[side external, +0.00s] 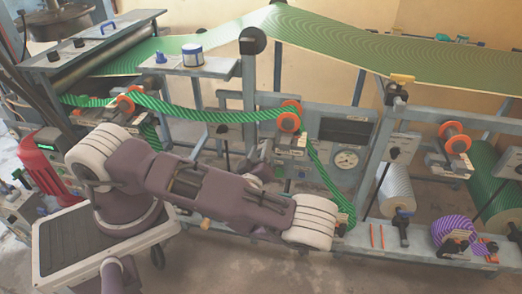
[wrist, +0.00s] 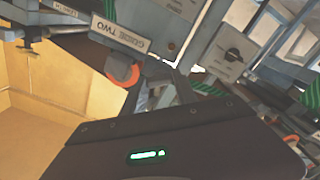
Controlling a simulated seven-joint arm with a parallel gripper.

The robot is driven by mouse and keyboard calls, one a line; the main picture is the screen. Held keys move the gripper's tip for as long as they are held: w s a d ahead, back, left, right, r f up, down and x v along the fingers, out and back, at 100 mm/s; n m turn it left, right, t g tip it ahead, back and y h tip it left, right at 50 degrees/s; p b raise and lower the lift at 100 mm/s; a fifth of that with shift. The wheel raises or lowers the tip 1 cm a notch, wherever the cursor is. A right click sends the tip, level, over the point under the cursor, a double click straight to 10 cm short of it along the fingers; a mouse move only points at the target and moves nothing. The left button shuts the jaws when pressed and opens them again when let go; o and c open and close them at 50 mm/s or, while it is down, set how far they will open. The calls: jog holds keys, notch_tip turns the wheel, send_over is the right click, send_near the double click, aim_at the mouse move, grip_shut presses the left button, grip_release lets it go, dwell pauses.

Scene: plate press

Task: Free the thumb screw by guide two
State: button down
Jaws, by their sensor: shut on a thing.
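The label reading GUIDE TWO (wrist: 122,36) hangs upside down in the wrist view. The orange-rimmed guide roller (wrist: 122,75) is just below it. In the side view an orange roller (side external: 289,118) with green striped web stands above a small grey bracket (side external: 290,145). My gripper (side external: 264,160) is close in front of that bracket, partly hidden behind my arm. In the wrist view my gripper (wrist: 170,92) reaches in beside the roller, its fingertips mostly hidden by its dark housing. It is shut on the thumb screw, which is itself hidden.
A pressure gauge panel (side external: 346,140) is right of guide two. Another orange roller (side external: 125,105) is left, another (side external: 455,140) right. A purple striped roll (side external: 453,233) sits low at right. Green web (side external: 320,170) runs down beside my gripper.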

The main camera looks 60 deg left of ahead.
jog(key=n, duration=0.5)
jog(key=shift+n, duration=0.3)
jog(key=n, duration=0.5)
jog(key=shift+f, duration=0.1)
jog(key=n, duration=0.5)
jog(key=shift+n, duration=2.5)
jog(key=c, duration=1)
grip_release()
jog(key=shift+o, duration=0.2)
